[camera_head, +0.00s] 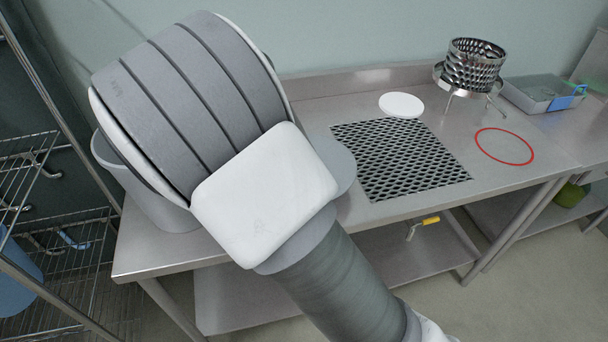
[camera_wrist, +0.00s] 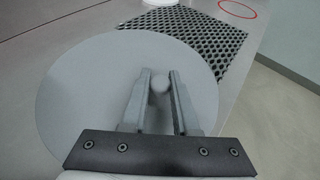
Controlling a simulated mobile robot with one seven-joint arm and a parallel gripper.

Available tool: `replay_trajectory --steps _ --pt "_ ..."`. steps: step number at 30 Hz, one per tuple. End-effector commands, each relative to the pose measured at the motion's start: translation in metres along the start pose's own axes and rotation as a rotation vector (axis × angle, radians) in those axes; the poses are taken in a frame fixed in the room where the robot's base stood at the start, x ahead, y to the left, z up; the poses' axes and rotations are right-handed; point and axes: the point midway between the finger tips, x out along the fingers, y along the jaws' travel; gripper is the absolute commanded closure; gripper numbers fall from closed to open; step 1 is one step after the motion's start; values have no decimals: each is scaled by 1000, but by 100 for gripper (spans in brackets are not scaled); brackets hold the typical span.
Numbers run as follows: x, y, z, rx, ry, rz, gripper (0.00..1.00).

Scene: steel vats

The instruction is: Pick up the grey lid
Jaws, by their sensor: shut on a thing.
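The grey lid (camera_wrist: 85,100) is a round flat disc with a small ball-shaped knob in its middle. It fills much of the wrist view, in front of my gripper (camera_wrist: 160,80). The two fingers are shut on the knob, one on each side. A grey vat (camera_head: 160,205) stands on the left end of the steel bench, partly hidden behind my arm. I cannot tell whether the lid touches anything beneath it.
The steel bench (camera_head: 330,215) carries a black mesh mat (camera_head: 398,158), a white disc (camera_head: 401,105), a red ring (camera_head: 504,146), a perforated steel basket (camera_head: 472,66) on legs and a grey tray (camera_head: 542,93) with a blue handle. A wire rack (camera_head: 75,262) stands at left.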

Motion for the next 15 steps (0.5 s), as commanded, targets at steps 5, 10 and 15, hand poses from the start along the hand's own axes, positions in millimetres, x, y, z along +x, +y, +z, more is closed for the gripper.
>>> replay_trajectory --steps 5,10,15 --pt "-10 -39 23 4 1 1 100" --pt "-15 -68 39 4 0 1 100" --pt "-19 -85 48 3 0 1 100"
